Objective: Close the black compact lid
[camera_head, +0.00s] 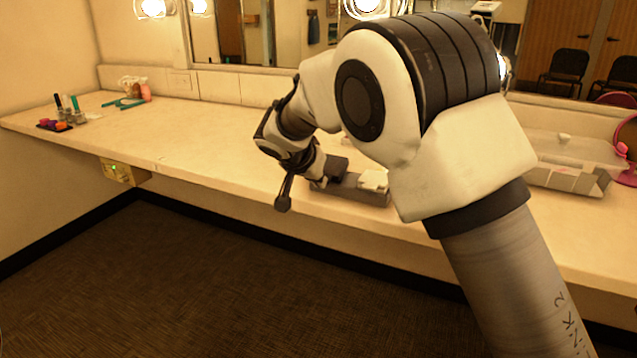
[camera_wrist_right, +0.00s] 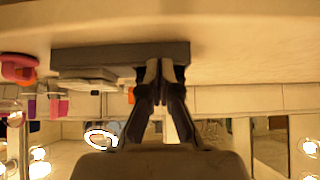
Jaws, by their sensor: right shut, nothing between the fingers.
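A small dark block-like shape (camera_head: 338,165), which may be the black compact, shows at the left end of a grey tray (camera_head: 350,192) on the counter, partly behind my right gripper. I cannot tell how its lid stands. My right gripper (camera_head: 319,183) is at the tray's left front end, its fingers shut and empty. In the right wrist view, which is upside down, the fingertips (camera_wrist_right: 161,72) are together in front of the grey tray (camera_wrist_right: 120,53) and overlap its edge. I cannot tell whether they touch. My left gripper is not in view.
A white item (camera_head: 374,180) sits on the tray's right part. A clear bin (camera_head: 565,165) and a pink round mirror (camera_head: 627,140) stand at right. The counter (camera_head: 200,130) between is clear.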

